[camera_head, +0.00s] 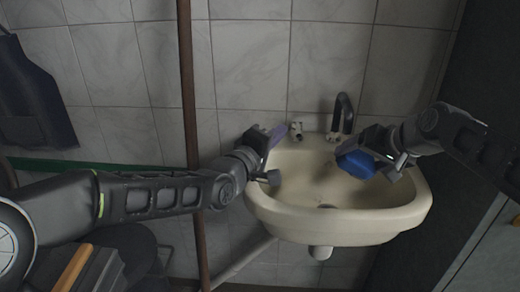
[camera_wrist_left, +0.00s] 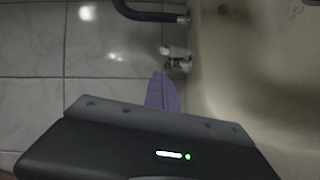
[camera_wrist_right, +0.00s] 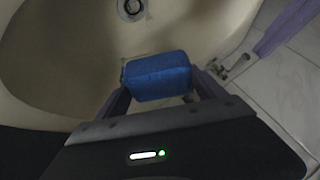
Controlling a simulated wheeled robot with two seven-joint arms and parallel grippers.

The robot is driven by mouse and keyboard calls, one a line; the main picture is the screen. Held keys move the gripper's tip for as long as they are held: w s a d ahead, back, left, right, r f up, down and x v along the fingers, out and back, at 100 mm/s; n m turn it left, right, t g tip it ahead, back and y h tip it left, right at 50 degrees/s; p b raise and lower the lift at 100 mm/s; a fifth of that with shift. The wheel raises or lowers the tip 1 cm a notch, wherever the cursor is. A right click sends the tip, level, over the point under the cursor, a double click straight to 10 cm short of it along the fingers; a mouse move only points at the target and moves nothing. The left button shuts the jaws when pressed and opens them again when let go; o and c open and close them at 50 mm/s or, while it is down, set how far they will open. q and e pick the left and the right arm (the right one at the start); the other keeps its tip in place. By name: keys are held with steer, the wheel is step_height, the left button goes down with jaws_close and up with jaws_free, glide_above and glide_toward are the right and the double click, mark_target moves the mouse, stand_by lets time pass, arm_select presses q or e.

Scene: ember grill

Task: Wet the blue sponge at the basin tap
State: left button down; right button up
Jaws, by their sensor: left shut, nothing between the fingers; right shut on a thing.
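The blue sponge (camera_head: 356,164) is held over the cream basin (camera_head: 290,190) by my right gripper (camera_head: 378,160). In the right wrist view the sponge (camera_wrist_right: 158,76) sits between the two fingers, above the basin, with the drain (camera_wrist_right: 131,8) beyond it. The dark curved tap spout (camera_head: 343,113) rises at the back rim, behind the sponge. A small metal tap handle (camera_head: 296,131) stands left of it. My left gripper (camera_head: 277,135) is shut and empty at the basin's left rim, its fingers close to the tap handle. In the left wrist view the handle (camera_wrist_left: 178,62) shows just beyond the purple fingers (camera_wrist_left: 162,95).
A tiled wall (camera_head: 250,65) stands behind the basin. A brown vertical pole (camera_head: 188,90) is left of the basin, near my left arm. A dark apron-like cloth (camera_head: 35,95) hangs at the far left. A dark panel closes the right side.

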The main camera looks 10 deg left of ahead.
arm_select(q)
steer(key=v, duration=1)
steer(key=shift+s, duration=0.3)
arm_select(e)
steer(key=shift+a, duration=0.1)
arm_select(q)
steer(key=shift+f+b, duration=0.45)
steer(key=shift+b, duration=0.05)
arm_select(e)
steer(key=shift+s+d+f, duration=0.1)
steer(key=shift+s+d, duration=0.15)
steer(key=shift+d, duration=0.2)
steer(key=shift+s+d, duration=0.2)
steer(key=shift+d, duration=0.25)
arm_select(q)
steer(key=shift+f+b, duration=0.95)
arm_select(e)
steer(key=s+d, duration=0.2)
steer(key=d, duration=0.1)
steer(key=s+d, duration=0.1)
steer(key=d, duration=0.1)
steer(key=shift+d, duration=0.1)
steer(key=shift+r, duration=0.2)
